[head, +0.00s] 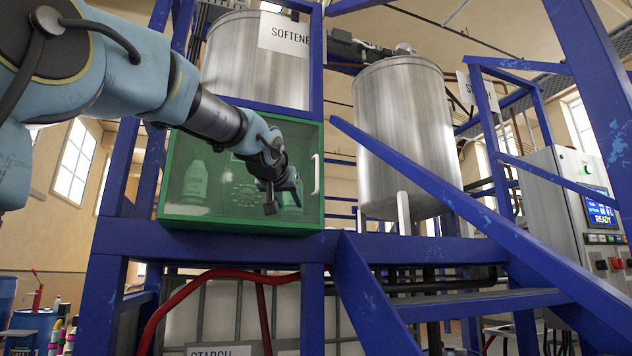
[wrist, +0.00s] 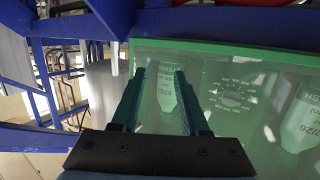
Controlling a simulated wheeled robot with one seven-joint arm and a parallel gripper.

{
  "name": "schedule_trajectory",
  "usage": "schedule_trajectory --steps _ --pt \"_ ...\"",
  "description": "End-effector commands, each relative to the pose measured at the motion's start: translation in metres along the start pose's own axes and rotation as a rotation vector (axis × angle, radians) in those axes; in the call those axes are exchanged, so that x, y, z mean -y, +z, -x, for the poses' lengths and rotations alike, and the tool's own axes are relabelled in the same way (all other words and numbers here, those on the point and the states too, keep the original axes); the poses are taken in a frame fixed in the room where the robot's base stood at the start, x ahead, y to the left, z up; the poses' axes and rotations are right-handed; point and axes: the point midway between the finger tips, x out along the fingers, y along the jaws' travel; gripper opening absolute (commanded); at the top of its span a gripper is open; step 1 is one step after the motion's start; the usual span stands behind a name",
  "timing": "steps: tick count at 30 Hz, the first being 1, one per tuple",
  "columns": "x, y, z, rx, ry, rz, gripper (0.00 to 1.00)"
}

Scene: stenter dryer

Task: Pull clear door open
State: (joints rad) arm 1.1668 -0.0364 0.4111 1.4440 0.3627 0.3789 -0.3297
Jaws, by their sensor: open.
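The clear door (head: 225,190) is a see-through panel in a green frame on a cabinet, and it looks shut. Its white bar handle (head: 316,175) stands upright at the right edge. My gripper (head: 282,200) is in front of the door's right part, left of the handle and apart from it. In the wrist view the picture is upside down; my open, empty gripper (wrist: 160,72) points at the door (wrist: 235,95) near its left edge. I cannot make out the handle there; a finger may hide it.
A white bottle (head: 195,182) shows behind the panel. Blue posts and a stair rail (head: 440,170) stand around the cabinet. A steel tank (head: 400,130) is to the right. A control panel (head: 595,205) stands at far right. A red hose (head: 190,285) runs below.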

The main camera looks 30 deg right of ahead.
Motion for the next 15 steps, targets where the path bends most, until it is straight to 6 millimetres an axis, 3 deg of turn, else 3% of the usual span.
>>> schedule_trajectory --steps 1,3,6,10,15 --pt "-0.018 -0.029 0.013 -0.062 0.031 0.002 0.44" --pt "-0.031 -0.059 0.026 -0.122 0.055 0.008 0.44" --pt "-0.041 -0.084 0.041 -0.175 0.076 0.016 0.44" --pt "-0.046 -0.098 0.044 -0.198 0.085 0.019 0.44" --pt "-0.048 -0.105 0.025 -0.194 0.084 0.018 0.44"
